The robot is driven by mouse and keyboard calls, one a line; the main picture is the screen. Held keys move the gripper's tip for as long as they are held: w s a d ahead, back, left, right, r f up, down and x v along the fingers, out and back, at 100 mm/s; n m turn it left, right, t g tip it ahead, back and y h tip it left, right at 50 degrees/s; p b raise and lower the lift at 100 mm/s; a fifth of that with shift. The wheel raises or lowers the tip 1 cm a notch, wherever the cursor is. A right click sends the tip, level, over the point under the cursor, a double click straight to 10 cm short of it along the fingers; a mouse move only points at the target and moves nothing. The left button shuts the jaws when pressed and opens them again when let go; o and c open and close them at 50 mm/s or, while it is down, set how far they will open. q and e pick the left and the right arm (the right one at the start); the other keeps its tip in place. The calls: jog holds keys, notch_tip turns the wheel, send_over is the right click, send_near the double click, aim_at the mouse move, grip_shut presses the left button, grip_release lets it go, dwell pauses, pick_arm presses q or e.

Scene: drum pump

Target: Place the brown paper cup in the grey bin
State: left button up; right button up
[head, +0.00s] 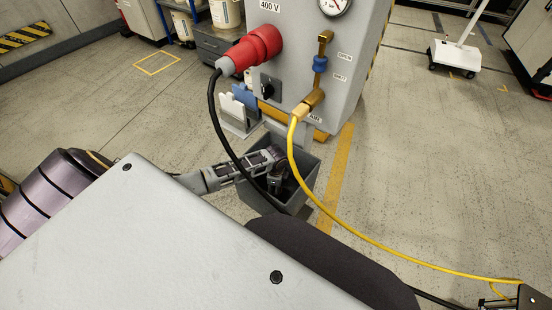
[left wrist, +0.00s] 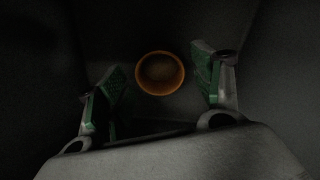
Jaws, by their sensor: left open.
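The grey bin (head: 303,192) stands on the floor below the grey cabinet. My left arm reaches into it from the left, and my left gripper (head: 277,180) is down inside its opening. In the left wrist view my left gripper (left wrist: 160,88) is open, its green-padded fingers apart. The brown paper cup (left wrist: 160,73) shows as a round orange-brown shape between and beyond the fingertips, with dark bin walls around. It appears apart from both fingers. The cup cannot be made out in the head view. My right gripper is not seen.
The grey cabinet (head: 312,85) stands close behind the bin. A black cable (head: 219,130) from the red plug (head: 255,48) hangs across the bin and my left arm. A yellow hose (head: 345,238) runs past the bin's right side.

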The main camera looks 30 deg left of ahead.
pick_arm(q)
notch_tip(320, 180, up, 9)
jog(key=p, duration=0.1)
jog(key=shift+p, duration=0.3)
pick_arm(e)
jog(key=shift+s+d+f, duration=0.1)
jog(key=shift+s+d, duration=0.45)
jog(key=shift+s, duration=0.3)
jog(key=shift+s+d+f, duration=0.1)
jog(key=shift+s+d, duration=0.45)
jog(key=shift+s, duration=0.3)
